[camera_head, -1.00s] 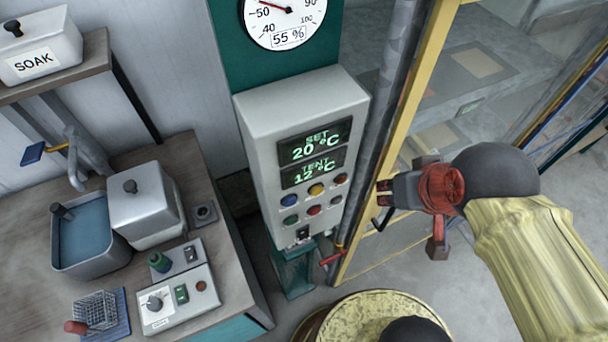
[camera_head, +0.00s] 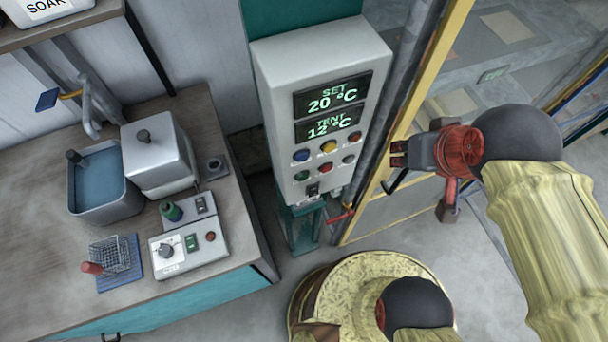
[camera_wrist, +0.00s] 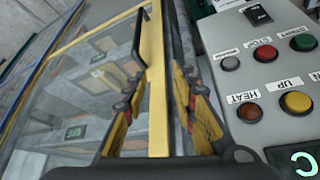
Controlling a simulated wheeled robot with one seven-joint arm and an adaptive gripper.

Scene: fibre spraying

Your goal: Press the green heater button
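The grey heater control box (camera_head: 280,80) shows SET 20 °C and TENT 12 °C above two rows of buttons. Its green button (camera_head: 302,177) is at the lower left, below a blue one. In the wrist view the green button (camera_wrist: 302,42) is at the upper right beside a red STOP button; its own label is not clearly readable. A red button there is labelled HEAT (camera_wrist: 250,112). My gripper (camera_head: 397,153) is right of the box, apart from it.
A yellow-framed glass door (camera_head: 428,65) with a dark handle (camera_wrist: 138,40) is close by my gripper. A bench (camera_head: 40,280) at left holds a water basin, a metal container and a small control box (camera_head: 208,262) with another green button. A red-handled valve (camera_head: 340,217) sits below the heater box.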

